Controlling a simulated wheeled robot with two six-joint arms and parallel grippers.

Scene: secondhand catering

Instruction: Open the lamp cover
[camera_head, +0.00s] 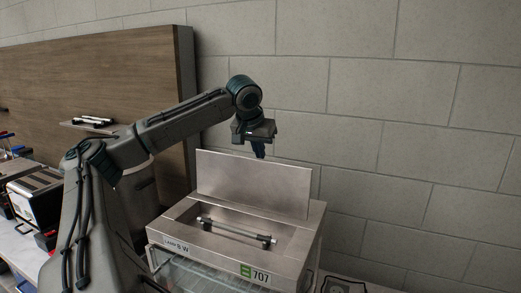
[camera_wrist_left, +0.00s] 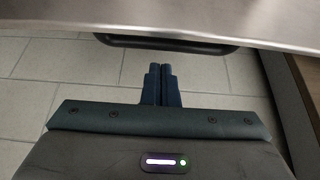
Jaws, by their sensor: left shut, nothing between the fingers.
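The lamp cover (camera_head: 253,183) is a flat metal panel standing raised, nearly upright, at the back of a metal lamp housing (camera_head: 213,249). The housing is open at the top, and a lamp tube (camera_head: 235,231) with dark end holders shows inside. My left gripper (camera_head: 259,152) is shut and empty, pointing down at the cover's top edge; its tips seem to be just above or behind it. In the left wrist view the shut fingers (camera_wrist_left: 161,72) are apart from a metal panel edge (camera_wrist_left: 210,12) with a dark bar handle (camera_wrist_left: 165,43). My right gripper is not in view.
A block wall (camera_head: 400,90) stands behind the housing. A brown wooden panel (camera_head: 100,75) with a small shelf (camera_head: 85,127) is at the left. A glass-sided case (camera_head: 195,275) is under the housing.

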